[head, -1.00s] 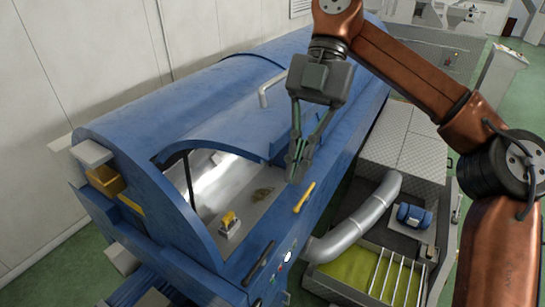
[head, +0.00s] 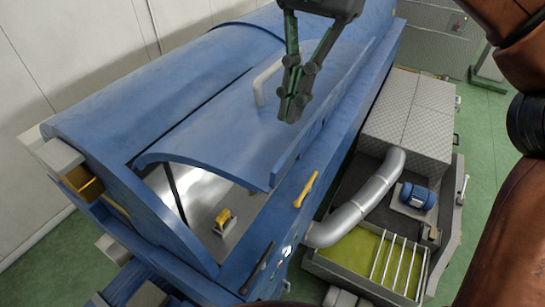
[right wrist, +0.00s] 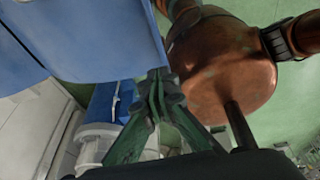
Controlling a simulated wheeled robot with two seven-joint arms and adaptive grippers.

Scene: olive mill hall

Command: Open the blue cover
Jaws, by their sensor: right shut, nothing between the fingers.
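The blue cover (head: 215,140) is a curved lid on the long blue machine (head: 80,130). It stands partly raised, with a gap at its near end that shows the pale metal inside. A grey bar handle (head: 262,82) is fixed on its top. My right gripper (head: 290,112) is shut and empty. In the head view it appears over the cover, right of the handle and near the cover's front edge. In the right wrist view, the fingertips (right wrist: 156,92) are close to a blue panel (right wrist: 95,38); I cannot tell whether they touch. My left gripper is not in view.
A yellow handle (head: 306,189) sits on the machine's front rim. A yellow-topped block (head: 223,220) lies inside the opening. A silver duct (head: 360,205), a blue motor (head: 416,196) and a grated bin (head: 350,252) stand to the right. Green floor is free at far right.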

